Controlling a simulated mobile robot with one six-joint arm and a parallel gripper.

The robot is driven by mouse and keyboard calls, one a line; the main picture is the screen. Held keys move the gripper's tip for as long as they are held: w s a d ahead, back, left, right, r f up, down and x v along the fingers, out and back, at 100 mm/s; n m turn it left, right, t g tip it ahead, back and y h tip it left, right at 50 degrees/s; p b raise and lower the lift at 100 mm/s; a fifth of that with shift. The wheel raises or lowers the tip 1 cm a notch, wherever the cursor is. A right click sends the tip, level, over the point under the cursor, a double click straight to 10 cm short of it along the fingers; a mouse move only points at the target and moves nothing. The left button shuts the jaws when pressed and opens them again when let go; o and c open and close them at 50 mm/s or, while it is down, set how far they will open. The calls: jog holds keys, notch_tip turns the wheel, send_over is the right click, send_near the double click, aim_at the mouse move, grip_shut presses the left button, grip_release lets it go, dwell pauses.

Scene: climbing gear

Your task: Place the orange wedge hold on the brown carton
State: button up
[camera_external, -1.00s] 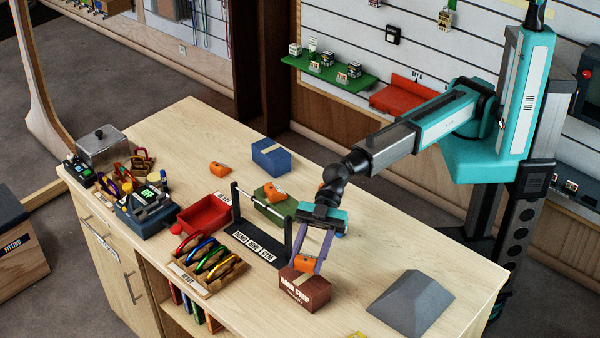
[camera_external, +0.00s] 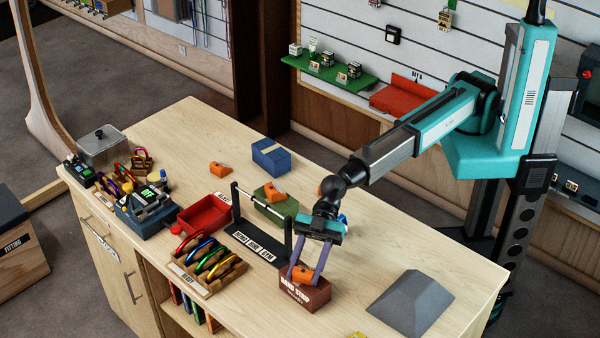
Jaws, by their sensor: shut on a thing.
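The brown carton (camera_external: 318,297) stands on the table near its front edge, with white lettering on its front. My gripper (camera_external: 302,273) points down over it, shut on an orange wedge hold (camera_external: 302,277). The purple fingers are on either side of the hold. The hold is right at the carton's top face; whether it rests on it or hangs just above cannot be told. Another orange wedge hold (camera_external: 275,186) sits on a green carton (camera_external: 268,207), and one more orange hold (camera_external: 219,169) lies on the table farther back.
A black-based stand with a white bar (camera_external: 255,243) is just left of my gripper. A wooden rack of carabiners (camera_external: 207,266) and a red tray (camera_external: 204,215) lie farther left. A grey block (camera_external: 410,303) is at the right, with bare table between. A blue box (camera_external: 270,157) stands behind.

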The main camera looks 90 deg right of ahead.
jog(key=shift+f, duration=0.1)
jog(key=o, duration=1.1)
jog(key=shift+c, duration=0.2)
jog(key=shift+r, duration=0.25)
jog(key=shift+v, duration=0.75)
jog(key=b+v, duration=0.3)
jog(key=v, duration=0.7)
jog(key=shift+d+b, duration=0.25)
jog(key=shift+b, duration=0.05)
jog(key=shift+r, duration=0.1)
